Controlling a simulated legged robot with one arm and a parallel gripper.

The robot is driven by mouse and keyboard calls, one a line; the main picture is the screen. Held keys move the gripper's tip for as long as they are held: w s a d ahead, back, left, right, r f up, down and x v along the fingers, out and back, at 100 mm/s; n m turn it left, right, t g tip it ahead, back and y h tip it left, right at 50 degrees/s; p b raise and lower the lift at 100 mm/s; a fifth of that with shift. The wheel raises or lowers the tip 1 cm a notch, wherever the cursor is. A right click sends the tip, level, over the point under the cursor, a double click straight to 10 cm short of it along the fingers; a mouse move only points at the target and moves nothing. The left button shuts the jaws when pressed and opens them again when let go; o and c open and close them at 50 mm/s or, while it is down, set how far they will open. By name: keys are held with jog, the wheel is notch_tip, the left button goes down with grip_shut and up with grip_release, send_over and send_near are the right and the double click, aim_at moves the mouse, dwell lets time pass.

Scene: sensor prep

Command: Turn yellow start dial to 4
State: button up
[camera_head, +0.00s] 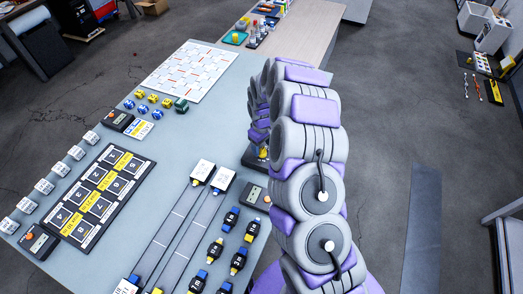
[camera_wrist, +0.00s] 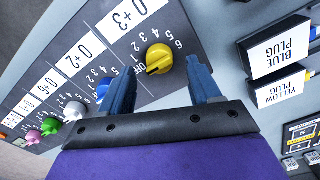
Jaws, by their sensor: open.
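The yellow dial (camera_wrist: 159,57) sits on a dark grey panel (camera_wrist: 190,22) in the wrist view, with a scale of numbers and OFF around it. Its black mark points to the lower left, near the OFF label; the exact setting is hard to read. My gripper (camera_wrist: 160,66) is open, with one blue finger to the left of the dial and one to the right. I cannot tell whether either finger touches it. In the head view my arm hides most of the panel, and a bit of yellow (camera_head: 263,153) shows beside my arm.
Blue plug (camera_wrist: 278,55) and yellow plug (camera_wrist: 280,88) blocks stand at the right. A numbered black mat (camera_head: 143,163) lies on the table.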

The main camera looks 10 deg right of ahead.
aim_at(262, 152)
jog(key=f, duration=0.2)
jog(key=shift+d+f, duration=0.2)
jog(key=shift+f, duration=0.1)
jog(key=shift+a+f, duration=0.15)
jog(key=shift+a, duration=0.15)
jog(key=c, duration=1)
